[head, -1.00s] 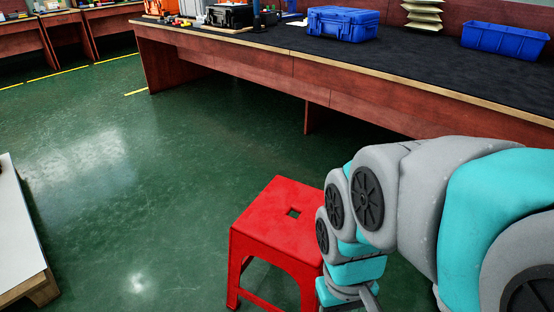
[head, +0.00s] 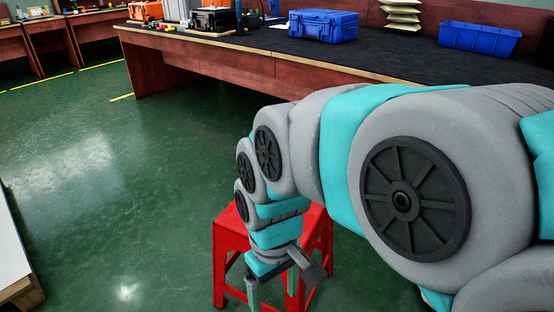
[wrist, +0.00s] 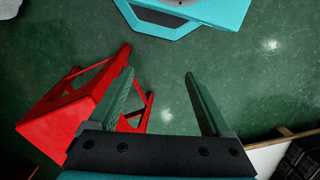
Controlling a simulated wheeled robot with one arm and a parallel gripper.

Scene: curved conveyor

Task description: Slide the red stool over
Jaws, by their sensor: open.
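The red stool (head: 231,234) stands upright on the green floor, low in the middle of the head view. My arm hides much of its seat. My gripper (head: 272,297) points down in front of the stool in the head view. In the wrist view the stool (wrist: 48,128) lies to the left, with its legs pointing up and right. There my gripper (wrist: 159,72) is open, its two green fingers wide apart with bare floor between them. The left finger overlaps the stool's legs in the picture; I cannot tell whether it touches.
A long wooden workbench (head: 200,72) with a dark top runs across the back, carrying blue bins and cases. A pale board (head: 10,255) is at the left edge. Open green floor lies left of the stool and between it and the bench.

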